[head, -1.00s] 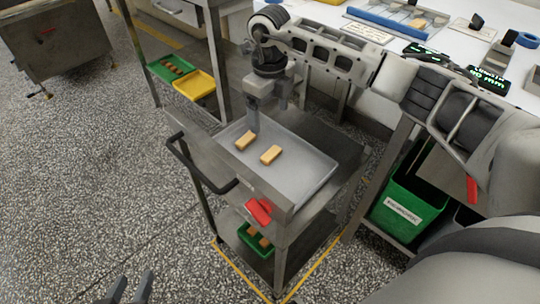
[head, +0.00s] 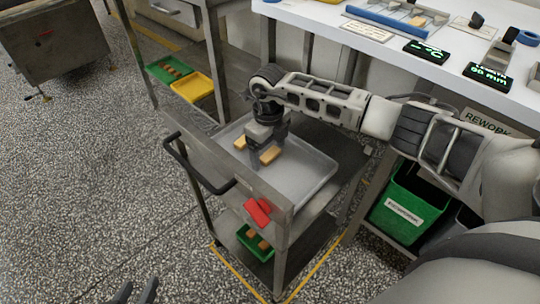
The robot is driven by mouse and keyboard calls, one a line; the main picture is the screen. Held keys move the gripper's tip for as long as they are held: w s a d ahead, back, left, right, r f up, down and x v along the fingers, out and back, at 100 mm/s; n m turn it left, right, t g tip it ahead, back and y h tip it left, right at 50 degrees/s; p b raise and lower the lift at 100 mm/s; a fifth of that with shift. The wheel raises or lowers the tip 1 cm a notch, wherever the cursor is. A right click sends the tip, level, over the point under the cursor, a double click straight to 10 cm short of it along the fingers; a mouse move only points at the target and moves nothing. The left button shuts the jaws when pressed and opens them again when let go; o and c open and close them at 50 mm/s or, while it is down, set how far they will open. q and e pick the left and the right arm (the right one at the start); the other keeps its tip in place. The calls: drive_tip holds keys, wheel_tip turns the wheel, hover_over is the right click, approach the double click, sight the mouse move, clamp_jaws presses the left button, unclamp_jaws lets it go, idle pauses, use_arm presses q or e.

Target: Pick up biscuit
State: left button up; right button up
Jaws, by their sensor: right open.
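Two tan, brick-shaped biscuits lie in the grey tray (head: 312,185) on top of the metal cart. The left biscuit (head: 240,142) lies by the tray's left side, with my gripper close on its right. The right biscuit (head: 270,155) is partly hidden by my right gripper (head: 266,158). That gripper points down, open, with its fingers low at this biscuit; whether they touch it I cannot tell. My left gripper (head: 136,293) shows only its fingertips at the bottom edge, apart and empty, over the floor.
The cart has a black handle (head: 200,178) and a red piece (head: 257,212) on its near end. A green bin (head: 254,244) with biscuits sits on its lower shelf. A white table (head: 375,45) stands behind; a larger green bin (head: 405,205) is at right.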

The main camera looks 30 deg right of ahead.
drive_tip(key=c, duration=0.9)
drive_tip(key=shift+o, duration=0.2)
drive_tip(key=shift+r, duration=0.1)
